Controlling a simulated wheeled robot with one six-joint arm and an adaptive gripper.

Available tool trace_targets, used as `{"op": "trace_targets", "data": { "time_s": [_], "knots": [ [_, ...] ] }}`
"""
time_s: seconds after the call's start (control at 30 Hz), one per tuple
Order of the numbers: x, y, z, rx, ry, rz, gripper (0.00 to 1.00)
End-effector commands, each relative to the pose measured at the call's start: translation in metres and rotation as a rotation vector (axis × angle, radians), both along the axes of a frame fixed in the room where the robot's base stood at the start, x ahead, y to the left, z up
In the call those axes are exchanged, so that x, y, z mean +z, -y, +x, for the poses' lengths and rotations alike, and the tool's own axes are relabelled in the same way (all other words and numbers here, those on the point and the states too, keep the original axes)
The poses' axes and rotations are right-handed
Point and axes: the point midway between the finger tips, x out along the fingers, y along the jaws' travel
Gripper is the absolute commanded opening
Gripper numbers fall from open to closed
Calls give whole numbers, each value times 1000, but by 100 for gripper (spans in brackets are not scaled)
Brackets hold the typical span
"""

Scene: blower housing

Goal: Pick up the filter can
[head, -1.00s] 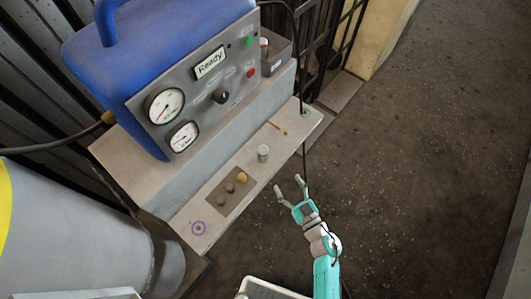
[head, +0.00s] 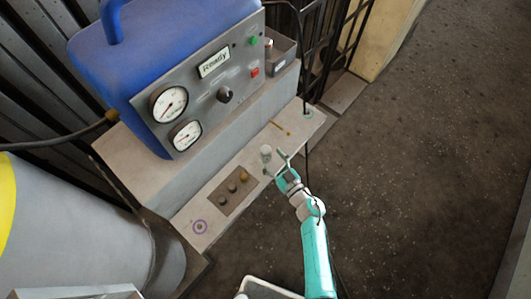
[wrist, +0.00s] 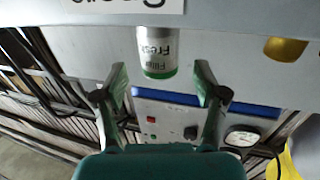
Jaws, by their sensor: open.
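The filter can (head: 265,152) is a small pale cylinder standing on the grey ledge in front of the blue blower unit. In the wrist view the can (wrist: 157,50) shows a white label with upside-down text reading "Filter Fresh" and a green band at its end. My gripper (head: 274,163) is open at the ledge's front edge, close to the can. In the wrist view its two fingertips (wrist: 161,72) lie to either side of the can's green end, with a gap on each side. I cannot tell how deep the can sits between them.
A plate with knobs (head: 232,190) sits left of the can; its brass knob also shows in the wrist view (wrist: 285,49). A thin brass piece (head: 281,128) lies to the right. The blue unit (head: 160,60) and its gauge panel rise behind. The floor at right is clear.

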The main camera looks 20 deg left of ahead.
Motion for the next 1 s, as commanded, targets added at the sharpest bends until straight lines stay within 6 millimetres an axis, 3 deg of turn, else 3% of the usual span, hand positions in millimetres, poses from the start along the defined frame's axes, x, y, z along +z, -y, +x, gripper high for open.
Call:
{"op": "trace_targets", "data": {
  "time_s": [0.2, 0.5, 0.57, 0.8, 1.0],
  "knots": [
    [1, -24, 16, 2, 1, 1, 71],
    [0, -27, 19, -1, 0, 0, 71],
    [0, -27, 19, -1, 0, 0, 61],
    [0, -27, 19, 0, 0, 0, 1],
    [1, -27, 19, 0, 1, 1, 0]
  ]
}}
